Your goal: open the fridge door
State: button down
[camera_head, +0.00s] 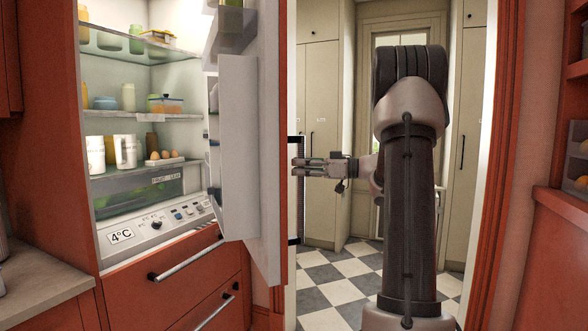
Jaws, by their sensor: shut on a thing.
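The fridge (150,130) on the left stands open, and its lit shelves show. Its door (268,130) is swung well out to the right, with its white inner side and door bins facing the fridge. The red outer face is seen nearly edge-on. A long upright handle (297,220) shows just right of the door's edge. My gripper (300,168) reaches in from the right at the handle's height and is shut on it. The exact contact of the fingertips is small and partly hidden by the door edge.
Jars, cups and eggs stand on the fridge shelves (130,117). Red drawers (200,285) sit below. A counter (40,285) is at lower left. A doorway with red trim (500,150) frames my arm, with checkered floor (330,285) and tall cabinets beyond. Red shelving (570,200) stands at right.

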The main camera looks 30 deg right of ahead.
jog(key=shift+d, duration=0.3)
jog(key=shift+r, duration=0.1)
jog(key=c, duration=1.3)
grip_release()
jog(key=v, duration=1.2)
